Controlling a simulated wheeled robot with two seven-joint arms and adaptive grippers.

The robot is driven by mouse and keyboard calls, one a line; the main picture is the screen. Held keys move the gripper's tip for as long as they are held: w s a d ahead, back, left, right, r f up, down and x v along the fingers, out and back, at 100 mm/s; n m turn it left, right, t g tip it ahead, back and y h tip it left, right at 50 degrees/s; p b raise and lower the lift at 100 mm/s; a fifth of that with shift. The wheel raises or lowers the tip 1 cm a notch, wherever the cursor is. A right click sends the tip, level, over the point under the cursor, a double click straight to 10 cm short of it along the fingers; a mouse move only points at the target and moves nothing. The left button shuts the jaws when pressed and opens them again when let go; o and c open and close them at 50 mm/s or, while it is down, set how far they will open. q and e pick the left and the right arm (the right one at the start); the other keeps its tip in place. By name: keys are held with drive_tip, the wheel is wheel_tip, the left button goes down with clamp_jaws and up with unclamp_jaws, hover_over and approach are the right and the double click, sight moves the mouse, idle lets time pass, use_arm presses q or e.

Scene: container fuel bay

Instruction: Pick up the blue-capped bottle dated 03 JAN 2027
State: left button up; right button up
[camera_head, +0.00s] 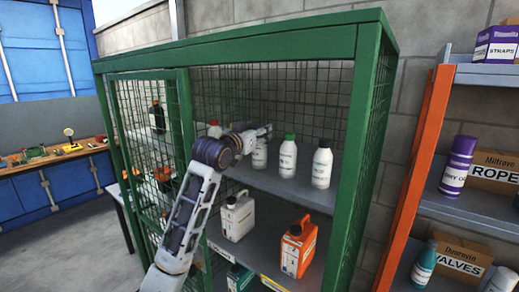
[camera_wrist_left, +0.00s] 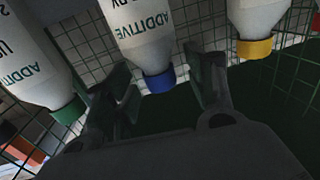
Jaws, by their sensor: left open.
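A white bottle with a blue cap (camera_wrist_left: 158,80) appears upside down in the middle of the left wrist view, labelled ADDITIVE; I cannot read a date. In the head view its white body (camera_head: 259,157) shows on the upper shelf, its cap hidden behind my gripper. My left gripper (camera_head: 264,131) is open at cap height. In the left wrist view its fingers (camera_wrist_left: 157,92) stand either side of the blue cap, with nothing clearly gripped. A green-capped bottle (camera_head: 288,156) stands to the right, also seen in the wrist view (camera_wrist_left: 38,70). A yellow-capped bottle (camera_wrist_left: 256,22) shows on the other side.
A black-capped bottle (camera_head: 321,164) and a red-capped one (camera_head: 214,129) share the shelf. The green cage frame (camera_head: 353,150) and its mesh door (camera_head: 150,140) surround it. A white jug (camera_head: 238,216) and an orange can (camera_head: 298,247) stand below.

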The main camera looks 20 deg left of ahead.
use_arm(q)
drive_tip(key=shift+w+d, duration=0.2)
drive_tip(key=shift+w, duration=0.6)
drive_tip(key=shift+c, duration=0.5)
clamp_jaws()
